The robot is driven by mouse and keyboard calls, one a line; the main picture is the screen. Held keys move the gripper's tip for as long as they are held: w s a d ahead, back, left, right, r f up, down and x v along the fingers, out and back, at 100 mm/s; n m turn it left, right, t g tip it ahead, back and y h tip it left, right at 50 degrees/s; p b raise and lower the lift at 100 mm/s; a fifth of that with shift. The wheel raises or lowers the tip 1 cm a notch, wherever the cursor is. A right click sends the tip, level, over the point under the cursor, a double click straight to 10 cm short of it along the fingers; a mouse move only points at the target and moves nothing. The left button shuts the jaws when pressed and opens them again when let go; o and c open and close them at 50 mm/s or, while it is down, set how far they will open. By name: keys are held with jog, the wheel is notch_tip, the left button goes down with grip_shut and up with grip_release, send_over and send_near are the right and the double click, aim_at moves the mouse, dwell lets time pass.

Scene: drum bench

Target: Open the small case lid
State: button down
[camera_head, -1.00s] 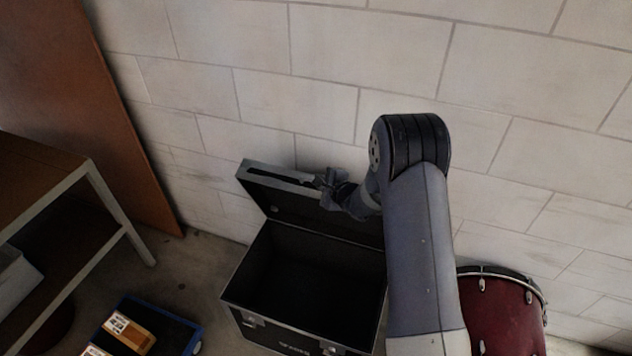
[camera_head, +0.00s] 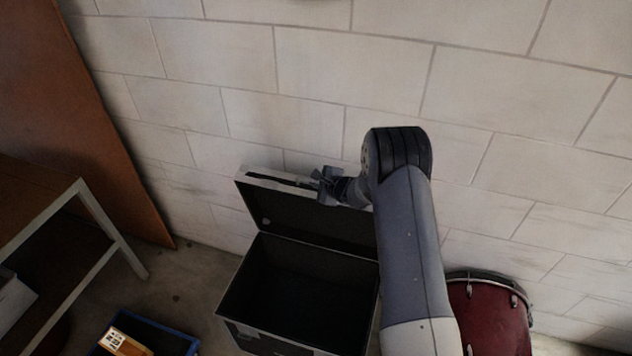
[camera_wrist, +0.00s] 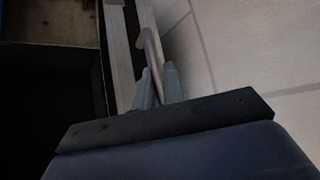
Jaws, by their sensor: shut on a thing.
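The small case (camera_head: 290,285) is a black box with metal edging, standing on the floor against the wall. Its lid (camera_head: 290,212) is raised well up from the body, leaning toward the wall, and the dark inside of the case shows. My gripper (camera_head: 325,183) is at the lid's upper edge. In the wrist view my gripper (camera_wrist: 158,82) is shut on a thin grey bar that looks like the lid's handle (camera_wrist: 150,48), beside the lid's metal rim (camera_wrist: 118,50). My arm hides the right side of the case and lid.
A red drum (camera_head: 488,315) stands to the right of my arm. A blue-edged tray with a box (camera_head: 125,345) is at lower left. A metal-framed bench (camera_head: 110,225) and a brown board (camera_head: 100,130) stand at left. The block wall (camera_head: 300,70) is close behind the lid.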

jog(key=c, duration=1.5)
grip_release()
jog(key=shift+s, duration=0.1)
jog(key=b+v, duration=0.1)
jog(key=v, duration=0.9)
jog(key=shift+s+d+r+b, duration=0.15)
jog(key=shift+s+r+b, duration=0.05)
jog(key=shift+s+b, duration=0.1)
jog(key=shift+w, duration=0.1)
